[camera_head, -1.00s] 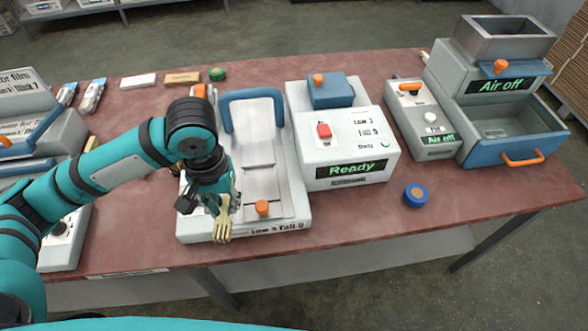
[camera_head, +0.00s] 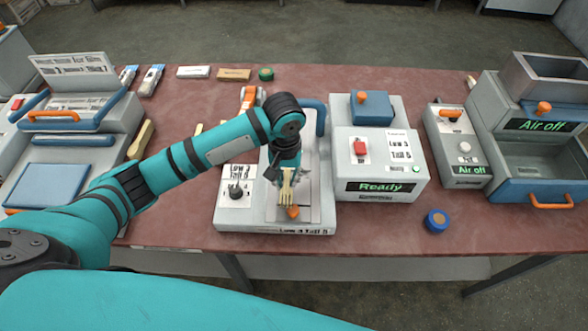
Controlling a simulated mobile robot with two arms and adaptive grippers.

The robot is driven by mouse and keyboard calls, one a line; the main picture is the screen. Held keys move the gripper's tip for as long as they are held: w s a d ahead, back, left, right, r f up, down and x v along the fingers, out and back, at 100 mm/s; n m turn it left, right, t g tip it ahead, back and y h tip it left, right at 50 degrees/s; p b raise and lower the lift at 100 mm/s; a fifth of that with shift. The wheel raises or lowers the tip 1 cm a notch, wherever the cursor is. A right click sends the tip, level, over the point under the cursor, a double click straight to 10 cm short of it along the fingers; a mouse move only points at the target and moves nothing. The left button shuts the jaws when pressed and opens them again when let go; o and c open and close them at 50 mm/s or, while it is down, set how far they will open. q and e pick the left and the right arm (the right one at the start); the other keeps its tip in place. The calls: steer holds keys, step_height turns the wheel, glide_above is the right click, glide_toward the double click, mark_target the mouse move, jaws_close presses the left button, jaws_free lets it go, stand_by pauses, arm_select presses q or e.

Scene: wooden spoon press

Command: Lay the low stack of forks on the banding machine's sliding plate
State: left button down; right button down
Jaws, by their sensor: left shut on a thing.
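My left gripper (camera_head: 285,170) is shut on the low stack of pale wooden forks (camera_head: 286,189). The tines hang out below the fingers, toward the table's front edge. The forks show in front of the banding machine's sliding plate (camera_head: 312,196), just behind its orange knob (camera_head: 293,212). I cannot tell whether they touch the plate. The banding machine (camera_head: 232,215) is pale grey, with a dial and a "Low 3 Tall 5" label. My wrist hides part of the plate and blue arch. My right gripper is not in view.
A blue roll (camera_head: 437,221) lies farther right, before the "Air off" units (camera_head: 459,150). A blue and grey machine (camera_head: 75,140) stands left. The table (camera_head: 170,215) is bare at front left.

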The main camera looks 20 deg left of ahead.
arm_select(q)
steer(key=w, duration=0.4)
steer(key=shift+w+d+f, duration=0.1)
steer(key=shift+w+d, duration=0.05)
steer(key=shift+d, duration=0.15)
step_height(320, 180, down, 2)
steer(key=shift+f+p, duration=0.25)
steer(key=shift+p, duration=0.45)
steer(key=shift+f, duration=0.6)
steer(key=c, duration=1.2)
jaws_free()
steer(key=shift+f, duration=0.1)
